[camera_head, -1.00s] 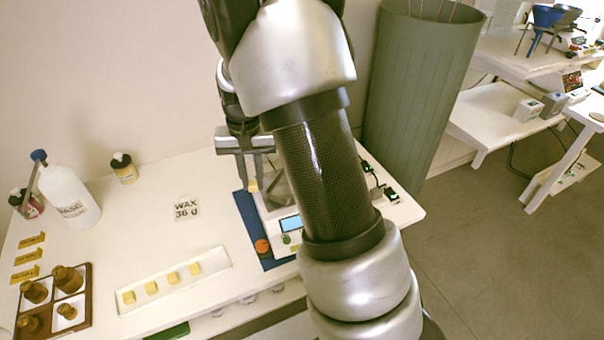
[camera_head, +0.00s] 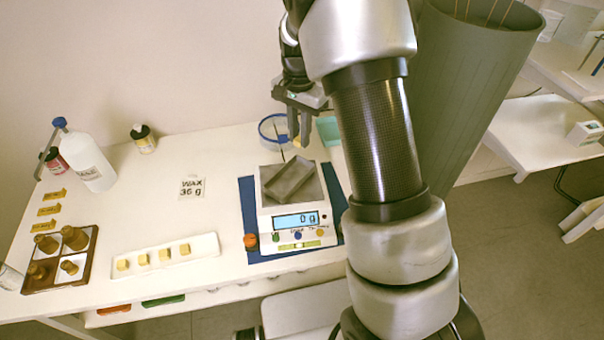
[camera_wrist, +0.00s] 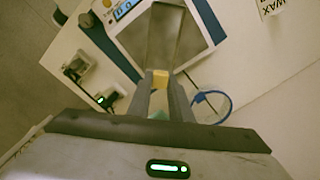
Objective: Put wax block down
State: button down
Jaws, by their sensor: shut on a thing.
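My gripper (camera_head: 297,143) is shut on a small yellow wax block (camera_wrist: 160,79), held between the fingertips in the wrist view. The gripper hangs behind the scale in the head view, and the block is hard to make out there. The scale (camera_head: 297,222) stands on a blue mat (camera_head: 248,212) and its display reads 0 g. A grey metal tray (camera_head: 290,182) sits on the scale and looks empty. In the wrist view the tray (camera_wrist: 152,35) lies just beyond the block.
A white tray (camera_head: 208,243) with several wax blocks lies left of the scale. A "WAX 36 g" card (camera_head: 192,188) lies behind it. A blue-rimmed round vessel (camera_head: 268,132) is close behind the scale.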

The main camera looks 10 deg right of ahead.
aim_at(301, 169)
jog(key=shift+w+d, duration=0.1)
jog(key=shift+d, duration=0.1)
jog(key=shift+f, duration=0.25)
notch_tip(301, 169, down, 9)
jog(key=shift+f+b, duration=0.15)
jog(key=shift+b, duration=0.15)
jog(key=shift+f, duration=0.1)
jog(key=c, duration=2)
grip_release()
jog(key=shift+f, duration=0.1)
jog(key=shift+c, duration=0.2)
jog(key=shift+o, duration=0.7)
